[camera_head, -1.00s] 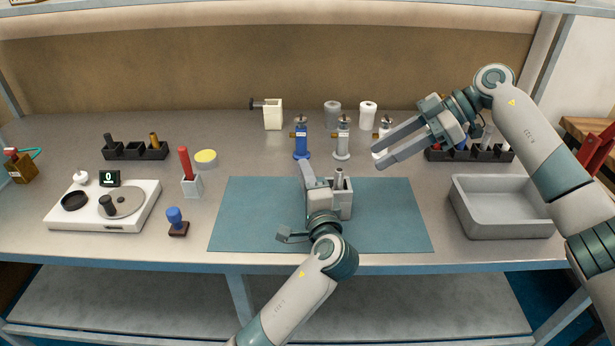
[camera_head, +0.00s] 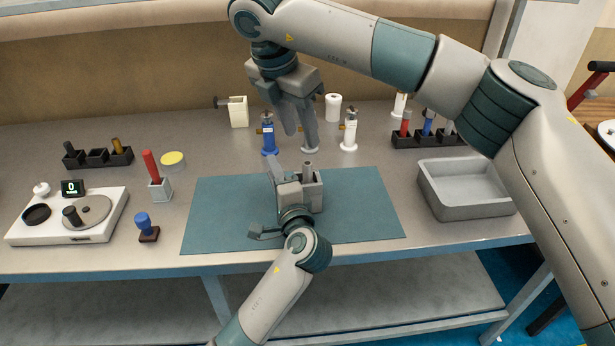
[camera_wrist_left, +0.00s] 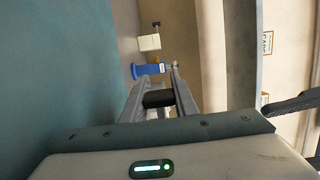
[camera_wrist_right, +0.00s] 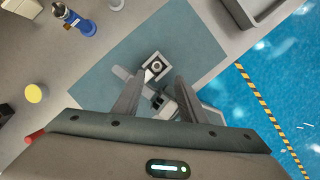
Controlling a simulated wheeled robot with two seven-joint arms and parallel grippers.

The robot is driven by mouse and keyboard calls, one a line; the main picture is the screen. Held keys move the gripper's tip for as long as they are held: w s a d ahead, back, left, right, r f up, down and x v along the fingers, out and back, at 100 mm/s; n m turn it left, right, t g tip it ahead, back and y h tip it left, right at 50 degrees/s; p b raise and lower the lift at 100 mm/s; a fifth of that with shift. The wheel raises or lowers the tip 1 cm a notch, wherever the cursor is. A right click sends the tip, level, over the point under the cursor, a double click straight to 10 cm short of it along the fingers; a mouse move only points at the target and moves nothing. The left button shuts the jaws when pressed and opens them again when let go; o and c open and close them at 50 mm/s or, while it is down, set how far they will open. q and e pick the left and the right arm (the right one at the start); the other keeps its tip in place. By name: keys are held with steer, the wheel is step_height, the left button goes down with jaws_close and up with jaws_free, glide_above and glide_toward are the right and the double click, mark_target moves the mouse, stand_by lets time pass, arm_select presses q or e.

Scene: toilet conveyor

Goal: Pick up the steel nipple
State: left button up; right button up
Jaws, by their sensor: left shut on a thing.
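A grey metal cylinder (camera_head: 308,170) stands upright at the grey block (camera_head: 315,193) on the mat; it may be the steel nipple, but I cannot confirm. The block's top shows a dark round ring in the right wrist view (camera_wrist_right: 156,66). My left gripper (camera_head: 275,172) is low over the mat, immediately left of the block. In the left wrist view its fingers (camera_wrist_left: 163,80) are shut on a dark piece (camera_wrist_left: 158,98), whose identity is unclear. My right gripper (camera_head: 300,128) is open and apparently empty, pointing down above and behind the block. Its fingers (camera_wrist_right: 158,92) are apart.
The teal mat (camera_head: 360,205) is mostly clear. A left rack (camera_head: 98,157) has dark and brass parts and an empty middle slot. A right rack (camera_head: 425,138) holds red, blue and grey parts. Blue (camera_head: 268,140) and white (camera_head: 349,135) tools and a grey bin (camera_head: 465,188) stand around.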

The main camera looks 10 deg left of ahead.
steer(key=shift+r+t+h, duration=0.3)
steer(key=shift+r, duration=0.05)
steer(key=shift+f, duration=0.1)
glide_above(307, 163)
steer(key=s, duration=0.1)
steer(key=shift+f, duration=3.1)
steer(key=shift+f, duration=0.65)
steer(key=shift+a+x, duration=0.2)
steer(key=shift+x, duration=0.8)
steer(key=shift+a+x, duration=0.2)
steer(key=shift+x, duration=0.8)
steer(key=shift+s+f, duration=0.1)
steer(key=shift+s, duration=0.05)
